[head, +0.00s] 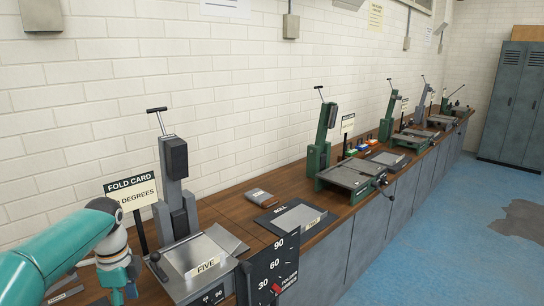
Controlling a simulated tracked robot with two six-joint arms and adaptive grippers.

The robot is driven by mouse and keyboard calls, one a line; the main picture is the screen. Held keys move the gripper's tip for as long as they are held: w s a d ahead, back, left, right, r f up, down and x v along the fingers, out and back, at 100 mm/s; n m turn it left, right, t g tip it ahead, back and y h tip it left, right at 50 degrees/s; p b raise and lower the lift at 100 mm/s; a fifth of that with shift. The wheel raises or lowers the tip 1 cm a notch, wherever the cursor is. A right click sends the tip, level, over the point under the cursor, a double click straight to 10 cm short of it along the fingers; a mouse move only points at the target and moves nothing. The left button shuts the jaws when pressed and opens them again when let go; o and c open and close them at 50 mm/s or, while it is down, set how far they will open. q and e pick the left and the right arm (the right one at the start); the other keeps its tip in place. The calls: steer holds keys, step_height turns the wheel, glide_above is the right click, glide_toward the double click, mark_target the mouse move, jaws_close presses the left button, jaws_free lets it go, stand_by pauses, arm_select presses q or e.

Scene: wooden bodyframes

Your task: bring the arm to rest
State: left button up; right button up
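My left arm (60,255) comes in from the lower left, teal with a pale wrist joint. It bends down near the left end of the workbench, and its wrist runs to the bottom edge of the head view. The fingers of my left gripper do not show. My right arm and gripper are out of view. Just right of the wrist stands a press-like machine (175,165) with a flat grey plate (200,252) labelled "FIVE". Whether the wrist touches the bench or anything on it cannot be told.
A "FOLD CARD" sign (132,190) stands close behind the wrist. A dark dial panel (270,268) with a red pointer rises at the bench front. A "ROLL" tray (298,217) and green machines (345,178) line the bench further right. Blue floor (440,235) lies open at right.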

arm_select(q)
steer(key=s+d+f+n+g+h, duration=0.1)
steer(key=s+d+f, duration=0.3)
steer(key=f, duration=0.4)
steer(key=s+d+f+g+h, duration=0.1)
steer(key=s+d+f, duration=0.3)
steer(key=f, duration=0.4)
steer(key=s+d+f+n+g, duration=0.1)
steer(key=s+d+f, duration=0.25)
steer(key=f, duration=0.45)
steer(key=s+d+f+n+h, duration=0.1)
steer(key=s+d+f+n, duration=0.25)
steer(key=s, duration=0.25)
steer(key=s+d+f+n+t+h, duration=0.1)
steer(key=s+d+f+n, duration=0.1)
steer(key=s+d+n, duration=0.3)
steer(key=s+d+f+n+h, duration=0.1)
steer(key=s+f+n, duration=0.2)
steer(key=s, duration=0.3)
steer(key=w+n+t, duration=0.2)
steer(key=n, duration=0.1)
steer(key=w+a+n+t, duration=0.1)
steer(key=shift+w+f+n+y, duration=0.3)
steer(key=shift+n+y, duration=0.05)
steer(key=shift+y, duration=0.05)
